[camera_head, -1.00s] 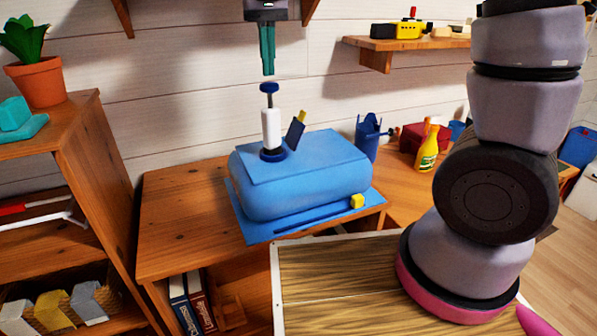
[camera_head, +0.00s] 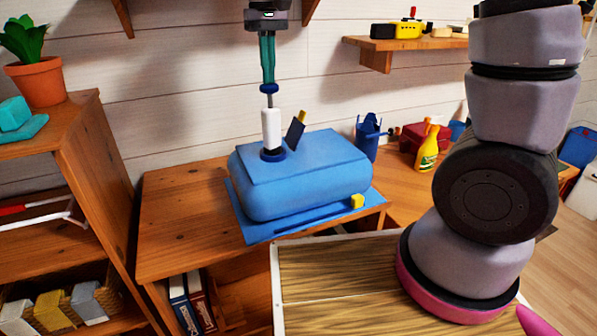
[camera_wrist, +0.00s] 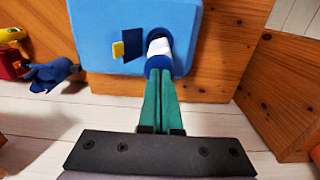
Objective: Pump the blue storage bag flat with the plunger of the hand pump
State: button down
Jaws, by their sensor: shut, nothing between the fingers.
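The blue storage bag (camera_head: 303,180) is puffed up and thick on a wooden cabinet top. The white hand pump (camera_head: 270,132) stands upright on its left part; it also shows in the wrist view (camera_wrist: 158,48). The pump's blue plunger knob (camera_head: 269,88) is at the top of a thin rod, with some rod showing above the white barrel. My gripper (camera_head: 268,78) is shut and empty, pointing down, with its green fingertips at the knob, seemingly touching it. In the wrist view the green fingers (camera_wrist: 162,90) lie together and hide part of the knob.
A dark flap with a yellow tab (camera_head: 296,128) stands up beside the pump. A yellow cube (camera_head: 357,201) is at the bag's front right corner. A wooden shelf (camera_head: 75,130) is at left.

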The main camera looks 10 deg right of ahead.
aim_at(270, 94)
jog(key=shift+f, duration=0.1)
dwell(1.6)
dwell(0.4)
jog(key=shift+f, duration=1)
dwell(1.0)
jog(key=shift+f, duration=0.1)
dwell(0.3)
jog(key=shift+f, duration=0.9)
dwell(1.1)
dwell(0.4)
jog(key=shift+f, duration=2.95)
jog(key=shift+r, duration=2.4)
